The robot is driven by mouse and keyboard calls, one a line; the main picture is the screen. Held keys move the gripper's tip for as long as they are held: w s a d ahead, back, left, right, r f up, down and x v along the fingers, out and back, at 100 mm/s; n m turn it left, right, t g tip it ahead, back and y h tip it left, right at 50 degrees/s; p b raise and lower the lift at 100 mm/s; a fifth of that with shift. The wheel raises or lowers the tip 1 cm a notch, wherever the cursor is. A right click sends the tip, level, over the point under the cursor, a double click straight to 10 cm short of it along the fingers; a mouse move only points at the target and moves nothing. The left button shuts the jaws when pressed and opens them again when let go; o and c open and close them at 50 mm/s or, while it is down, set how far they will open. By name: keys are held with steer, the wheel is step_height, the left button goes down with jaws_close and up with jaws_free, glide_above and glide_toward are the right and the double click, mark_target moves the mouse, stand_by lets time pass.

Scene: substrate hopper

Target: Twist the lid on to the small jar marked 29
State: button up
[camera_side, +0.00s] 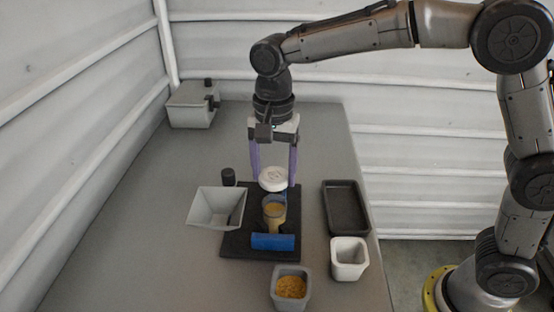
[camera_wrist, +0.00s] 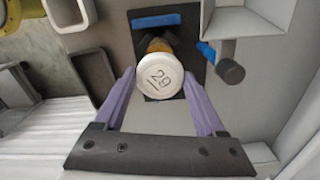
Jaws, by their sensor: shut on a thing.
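The white round lid (camera_side: 272,179) is held between the purple fingers of my gripper (camera_side: 273,182), which is shut on it. In the wrist view the lid (camera_wrist: 160,76) shows the number 29 on its top, between the fingertips of my gripper (camera_wrist: 159,85). The small jar (camera_side: 274,212) stands below on the black mat, with yellowish contents. In the side view the lid is just above the jar's mouth and slightly behind it; I cannot tell whether they touch. In the wrist view the lid hides most of the jar (camera_wrist: 158,46).
The black mat (camera_side: 233,243) holds a blue block (camera_side: 273,242) in front of the jar. A grey hopper (camera_side: 215,207) and black knob (camera_side: 228,177) are left. A dark tray (camera_side: 346,208) and white pot (camera_side: 349,259) are right. A grey pot of grains (camera_side: 291,287) stands in front.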

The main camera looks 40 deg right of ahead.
steer(key=shift+f, duration=2.3)
steer(key=shift+f, duration=0.6)
steer(key=o, duration=1.3)
steer(key=shift+c, duration=0.2)
